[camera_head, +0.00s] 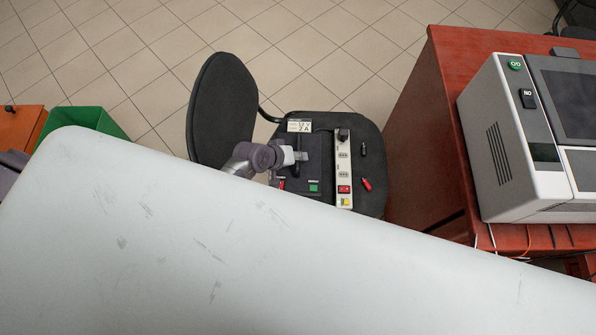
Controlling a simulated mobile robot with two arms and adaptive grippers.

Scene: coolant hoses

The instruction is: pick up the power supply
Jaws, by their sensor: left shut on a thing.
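The power supply (312,177) looks like a dark box with a small green patch near its lower edge, lying on the seat of a black chair. A pale label reading 12 V 2 A shows at its upper end. My left gripper (299,156) reaches in from the left over the box and is shut on it. The fingertips are small here, and the exact contact is hard to see. The box's lower edge comes close to the pale surface in front. My right gripper is not in view.
A beige power strip (344,172) lies just right of the box, with small black and red plugs (366,184) beyond it. The chair's backrest (222,105) rises at left. A red-brown desk (440,105) carries a grey machine (497,135). A scratched pale surface (190,240) fills the foreground.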

